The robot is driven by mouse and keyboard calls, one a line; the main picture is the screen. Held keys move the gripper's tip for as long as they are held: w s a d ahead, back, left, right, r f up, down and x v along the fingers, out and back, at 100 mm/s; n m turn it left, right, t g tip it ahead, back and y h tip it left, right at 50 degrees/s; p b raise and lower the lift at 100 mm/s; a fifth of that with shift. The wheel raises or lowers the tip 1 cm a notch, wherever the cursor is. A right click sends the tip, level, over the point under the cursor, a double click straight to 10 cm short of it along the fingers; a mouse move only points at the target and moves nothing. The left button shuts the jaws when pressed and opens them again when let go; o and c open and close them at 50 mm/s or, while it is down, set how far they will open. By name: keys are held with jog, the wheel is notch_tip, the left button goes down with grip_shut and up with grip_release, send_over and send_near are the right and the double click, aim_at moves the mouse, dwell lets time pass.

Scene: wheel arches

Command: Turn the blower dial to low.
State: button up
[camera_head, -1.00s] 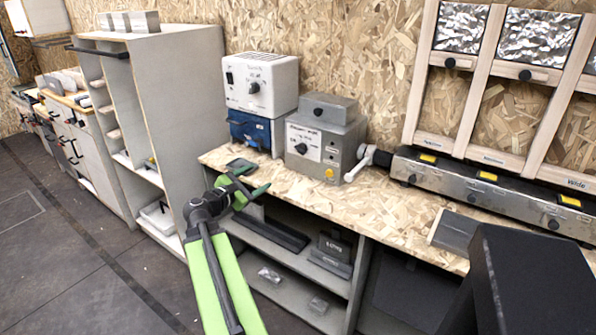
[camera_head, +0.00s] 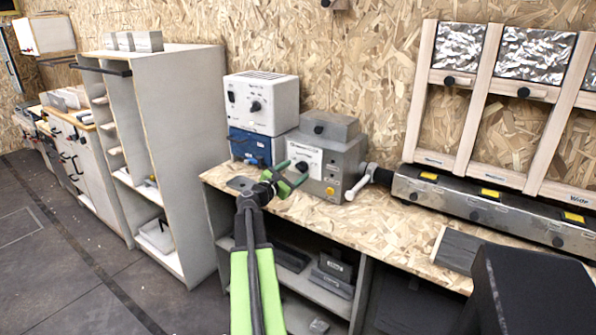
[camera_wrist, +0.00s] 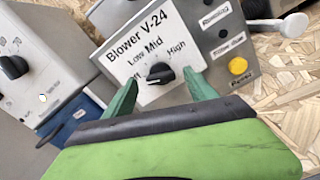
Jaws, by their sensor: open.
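The blower unit (camera_head: 342,168) is a grey metal box on the bench, with a white plate (camera_wrist: 124,49) lettered "Blower V-24". In the wrist view the black blower dial (camera_wrist: 158,73) sits on this plate, with Low, Mid and High around it and a partly covered label at lower left. I cannot tell surely which label its pointer marks. My gripper (camera_head: 298,170) is in front of the plate. In the wrist view my gripper (camera_wrist: 160,77) is open, its green fingers on either side of the dial, with no clear contact visible.
A white box with a black knob (camera_head: 255,106) stands on a blue box (camera_head: 250,146) to the left. A yellow button (camera_wrist: 238,66) is right of the dial. A lever handle (camera_head: 362,183) projects to the right. The bench (camera_head: 340,219) is clear in front.

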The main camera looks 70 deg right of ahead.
aim_at(301, 168)
jog(key=shift+x, duration=1.1)
jog(key=shift+c, duration=0.4)
jog(key=c, duration=1.3)
jog(key=m, duration=0.4)
jog(key=shift+m, duration=0.3)
jog(key=shift+s+m, duration=0.1)
jog(key=shift+m, duration=1.9)
